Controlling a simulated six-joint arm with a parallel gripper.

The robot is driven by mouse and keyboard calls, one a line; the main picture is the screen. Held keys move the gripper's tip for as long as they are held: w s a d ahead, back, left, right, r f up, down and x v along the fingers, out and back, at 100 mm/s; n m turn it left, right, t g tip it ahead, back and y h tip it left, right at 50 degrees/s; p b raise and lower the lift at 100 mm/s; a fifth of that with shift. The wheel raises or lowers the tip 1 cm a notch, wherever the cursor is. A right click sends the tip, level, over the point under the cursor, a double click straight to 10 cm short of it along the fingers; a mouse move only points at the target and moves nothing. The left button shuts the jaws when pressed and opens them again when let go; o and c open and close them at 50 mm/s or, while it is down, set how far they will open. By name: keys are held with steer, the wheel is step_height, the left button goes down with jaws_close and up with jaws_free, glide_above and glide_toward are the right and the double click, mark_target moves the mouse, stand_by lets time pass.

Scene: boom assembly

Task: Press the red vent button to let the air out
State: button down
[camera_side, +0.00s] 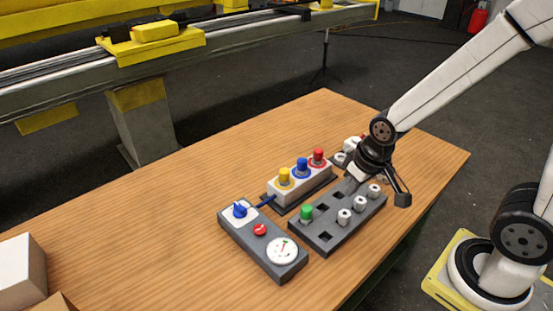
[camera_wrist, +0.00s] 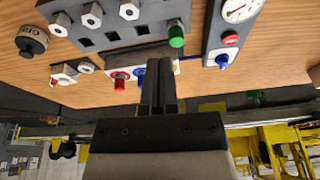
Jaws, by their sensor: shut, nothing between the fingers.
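The red vent button (camera_side: 260,230) sits on a grey panel (camera_side: 276,268), between a blue knob (camera_side: 240,209) and a white dial gauge (camera_side: 282,250). The button (camera_wrist: 231,39) also shows at the upper right of the wrist view, with the blue knob (camera_wrist: 222,60) and the gauge (camera_wrist: 240,8) beside it. My gripper (camera_wrist: 157,60) is shut and empty in the wrist view, apart from the button and to its left. In the side view my wrist is over the far right of the fittings; the fingertips cannot be made out.
A white block (camera_side: 300,184) with yellow, blue and red caps stands behind the panel, joined by a blue hose (camera_side: 265,202). A dark rack (camera_side: 325,240) holds a green plug (camera_side: 306,213) and several white fittings. Pale boxes (camera_side: 20,270) stand at left.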

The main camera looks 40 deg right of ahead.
steer(key=w+m, duration=0.1)
steer(key=m+t+y, duration=0.2)
steer(key=m+t, duration=0.4)
steer(key=m, duration=1.7)
glide_above(263, 229)
steer(key=shift+a+f, duration=0.1)
steer(key=shift+f, duration=1.25)
steer(key=shift+f, duration=0.15)
steer(key=shift+f, duration=4.25)
